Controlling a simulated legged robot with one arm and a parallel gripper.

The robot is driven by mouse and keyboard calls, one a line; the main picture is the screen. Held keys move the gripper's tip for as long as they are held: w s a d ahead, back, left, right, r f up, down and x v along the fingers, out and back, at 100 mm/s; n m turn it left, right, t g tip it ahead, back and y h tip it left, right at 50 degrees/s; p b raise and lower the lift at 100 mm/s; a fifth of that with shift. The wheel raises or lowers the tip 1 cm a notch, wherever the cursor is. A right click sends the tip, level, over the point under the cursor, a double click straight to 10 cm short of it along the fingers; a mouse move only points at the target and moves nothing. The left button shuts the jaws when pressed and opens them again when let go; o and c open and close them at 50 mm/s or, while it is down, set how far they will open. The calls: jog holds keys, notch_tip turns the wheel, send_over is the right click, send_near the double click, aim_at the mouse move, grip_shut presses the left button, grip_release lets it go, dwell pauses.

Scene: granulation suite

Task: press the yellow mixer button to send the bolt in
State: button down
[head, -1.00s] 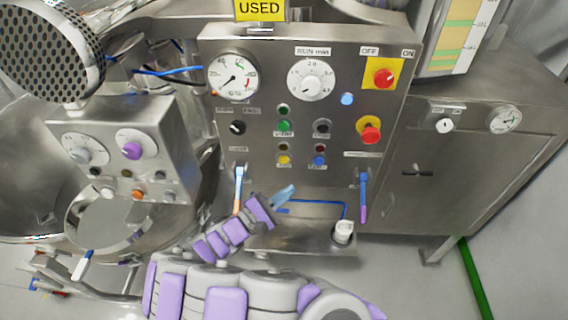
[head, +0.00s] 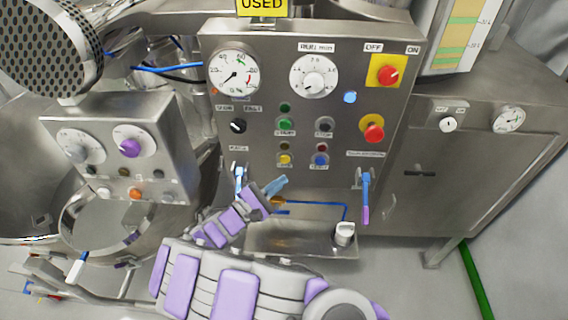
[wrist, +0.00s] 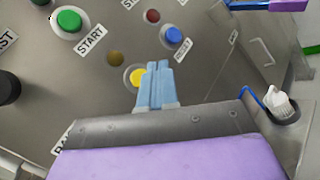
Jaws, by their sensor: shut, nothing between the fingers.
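The yellow button (head: 285,159) sits low on the steel control panel (head: 335,185), below the green START button (head: 285,125) and left of a blue button (head: 320,160). In the wrist view the yellow button (wrist: 137,77) shows just left of my fingertips, partly covered by them. My gripper (head: 280,184) has light blue fingers that are closed together and empty. In the head view its tips are just below the yellow button. In the wrist view my gripper (wrist: 158,68) points up toward the panel; I cannot tell whether it touches it. No bolt can be made out.
Blue-handled levers stick out at the panel's lower left (head: 239,176) and lower right (head: 366,190). A red mushroom button (head: 373,128) is at the right. A steel shelf (head: 290,238) with a white-capped fitting (head: 344,233) juts out below. A smaller dial panel (head: 115,165) stands left.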

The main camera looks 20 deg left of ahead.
aim_at(285, 159)
jog(key=w, duration=0.2)
jog(key=w+b, duration=0.1)
jog(key=w, duration=0.1)
jog(key=shift+w+a+r, duration=0.1)
jog(key=shift+a, duration=0.2)
jog(key=shift+a, duration=0.2)
jog(key=shift+d, duration=0.15)
jog(key=shift+w, duration=0.1)
dwell(1.4)
jog(key=shift+w+r, duration=0.1)
jog(key=shift+w, duration=0.15)
